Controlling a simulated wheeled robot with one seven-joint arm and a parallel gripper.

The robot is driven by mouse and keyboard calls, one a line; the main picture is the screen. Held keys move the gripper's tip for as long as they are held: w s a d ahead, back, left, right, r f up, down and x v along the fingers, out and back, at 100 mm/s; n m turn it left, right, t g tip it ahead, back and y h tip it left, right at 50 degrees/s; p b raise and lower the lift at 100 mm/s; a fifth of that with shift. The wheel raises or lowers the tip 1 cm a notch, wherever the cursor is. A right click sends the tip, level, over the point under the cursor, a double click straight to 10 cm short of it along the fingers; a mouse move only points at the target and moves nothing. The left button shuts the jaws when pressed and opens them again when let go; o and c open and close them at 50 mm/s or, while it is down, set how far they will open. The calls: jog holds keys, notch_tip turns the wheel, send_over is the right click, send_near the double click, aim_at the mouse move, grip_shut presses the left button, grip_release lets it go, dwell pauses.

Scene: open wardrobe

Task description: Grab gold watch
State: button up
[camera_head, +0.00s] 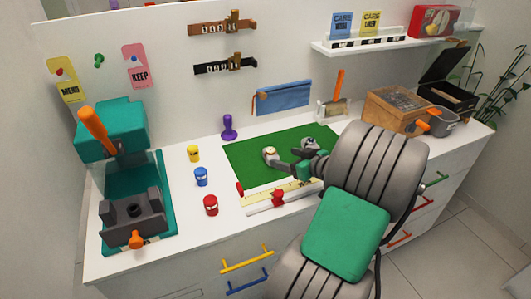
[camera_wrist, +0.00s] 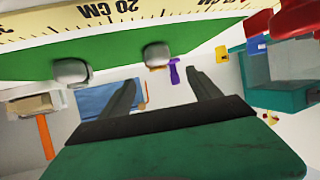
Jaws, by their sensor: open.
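On the green mat (camera_head: 245,150), a round watch with a pale, gold-tinted face (camera_head: 269,152) sits left of my gripper (camera_head: 289,165). A darker silver-grey watch (camera_head: 310,143) sits to its right, behind the gripper. In the upside-down wrist view, two rounded grey shapes show at the mat edge; the one nearer the middle (camera_wrist: 157,55) seems to be the gold watch, though its colour is not clear there. My gripper (camera_wrist: 160,82) is open, its two dark fingers apart with nothing between them. In the head view the fingers are small and partly hidden.
A yellow ruler (camera_head: 262,196) and a red-ended bar (camera_head: 285,203) lie along the mat's front. A purple stamp (camera_head: 228,128), several small jars (camera_head: 201,177) and a teal press (camera_head: 118,168) stand left. A wooden box (camera_head: 397,110) stands right.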

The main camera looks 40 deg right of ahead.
aim_at(273, 152)
jog(key=x, duration=0.2)
jog(key=p+x, duration=0.1)
jog(key=x, duration=0.4)
jog(key=shift+w+d+r+p, duration=0.2)
jog(key=shift+w+d+p, duration=0.05)
jog(key=shift+p, duration=0.05)
jog(key=shift+c, duration=0.2)
jog(key=c, duration=1.4)
